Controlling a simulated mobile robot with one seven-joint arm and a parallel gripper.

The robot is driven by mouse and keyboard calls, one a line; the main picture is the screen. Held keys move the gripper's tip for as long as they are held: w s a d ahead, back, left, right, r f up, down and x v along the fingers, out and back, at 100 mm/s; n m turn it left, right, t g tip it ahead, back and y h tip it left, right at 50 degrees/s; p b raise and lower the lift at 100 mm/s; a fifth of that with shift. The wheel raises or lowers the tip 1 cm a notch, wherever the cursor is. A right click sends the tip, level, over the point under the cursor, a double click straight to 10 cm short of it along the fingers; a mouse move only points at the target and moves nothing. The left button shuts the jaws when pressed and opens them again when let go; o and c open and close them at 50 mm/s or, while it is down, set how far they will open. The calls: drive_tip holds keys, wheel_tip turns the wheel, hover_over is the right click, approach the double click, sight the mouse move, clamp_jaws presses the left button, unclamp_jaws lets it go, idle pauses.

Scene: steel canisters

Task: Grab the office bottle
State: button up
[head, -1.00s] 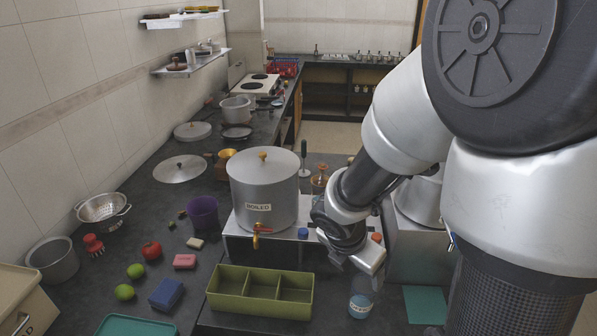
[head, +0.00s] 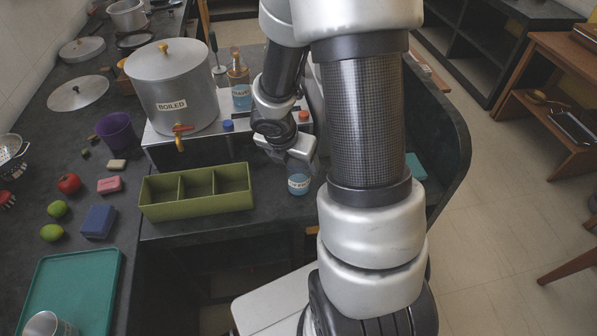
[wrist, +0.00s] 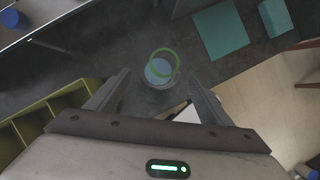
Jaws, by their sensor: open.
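A clear bottle with blue liquid and a white label (head: 298,184) stands on the dark counter, right of the green divided tray. The label is too small to read surely. My gripper (head: 290,158) is open just above this bottle, and its body partly hides the bottle's top. In the wrist view the bottle (wrist: 157,72) is seen from above, with a green ring at its top. It lies between and a little beyond the two open fingertips (wrist: 158,80). A second labelled bottle with an orange-brown top (head: 241,92) stands farther back, beside the large pot.
The green divided tray (head: 160,205) is empty, close left of my gripper. A large pot marked BOILED (head: 175,90) stands on a metal stand behind. A blue sponge (head: 98,222) and teal tray (head: 60,290) lie left. A teal mat (wrist: 220,30) lies beyond the bottle.

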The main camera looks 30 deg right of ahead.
drive_tip(key=b+x, duration=0.1)
drive_tip(key=x, duration=0.3)
drive_tip(key=shift+w, duration=0.1)
drive_tip(key=shift+r, duration=0.1)
